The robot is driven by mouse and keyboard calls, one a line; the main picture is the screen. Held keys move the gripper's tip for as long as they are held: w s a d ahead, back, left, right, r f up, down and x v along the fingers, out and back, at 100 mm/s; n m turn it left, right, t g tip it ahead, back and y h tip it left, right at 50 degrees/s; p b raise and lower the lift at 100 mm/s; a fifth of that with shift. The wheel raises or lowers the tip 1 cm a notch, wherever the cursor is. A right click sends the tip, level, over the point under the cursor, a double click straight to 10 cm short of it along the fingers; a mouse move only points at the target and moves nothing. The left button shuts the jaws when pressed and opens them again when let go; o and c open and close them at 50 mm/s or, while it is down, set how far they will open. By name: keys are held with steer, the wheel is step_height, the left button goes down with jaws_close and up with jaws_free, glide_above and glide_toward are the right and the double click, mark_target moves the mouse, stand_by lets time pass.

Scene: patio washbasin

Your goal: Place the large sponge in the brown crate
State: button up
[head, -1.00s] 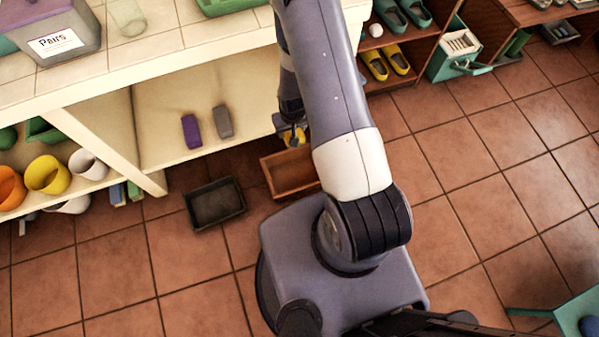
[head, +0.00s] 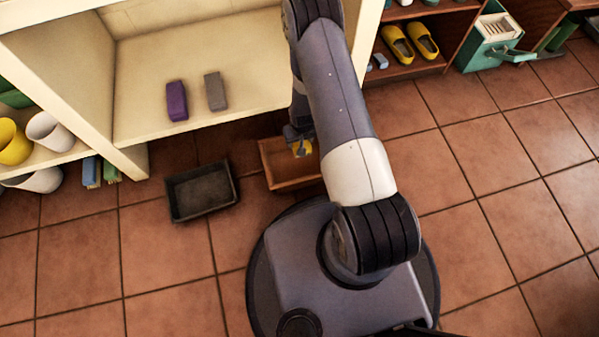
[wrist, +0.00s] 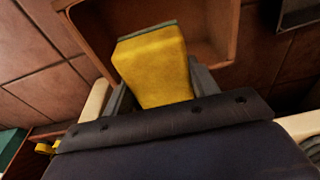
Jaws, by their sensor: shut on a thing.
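The large sponge (wrist: 155,68) is yellow with a thin dark green layer at its far end. My gripper (wrist: 160,85) is shut on it, with a grey finger on each side. The crate stands on the tiled floor, partly hidden by my arm. In the wrist view the crate (wrist: 222,28) lies beyond and beneath the sponge and looks empty where visible. I cannot tell whether the sponge touches it.
A dark grey crate (head: 202,190) stands on the floor left of the brown one. A purple block (head: 177,100) and a grey block (head: 215,91) lie on the cream shelf (head: 140,128) above. Yellow shoes (head: 410,42) sit on a rack at right. Open tiles lie in front.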

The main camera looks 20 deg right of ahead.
steer(key=b, duration=0.4)
glide_above(299, 165)
step_height(299, 165, down, 8)
steer(key=f+b, duration=0.1)
steer(key=f, duration=0.2)
steer(key=f+b, duration=0.2)
steer(key=f, duration=0.2)
steer(key=f+b, duration=0.1)
steer(key=f, duration=0.2)
steer(key=shift+s+f, duration=0.15)
steer(key=shift+s, duration=0.1)
steer(key=shift+f+b, duration=0.2)
steer(key=shift+b, duration=0.2)
steer(key=o, duration=0.9)
steer(key=shift+r, duration=0.15)
steer(key=r+p, duration=0.1)
steer(key=r, duration=0.3)
steer(key=s+r+p, duration=0.1)
steer(key=r+p, duration=0.1)
steer(key=r, duration=0.2)
steer(key=r+p, duration=0.2)
steer(key=r, duration=0.2)
steer(key=shift+s, duration=0.4)
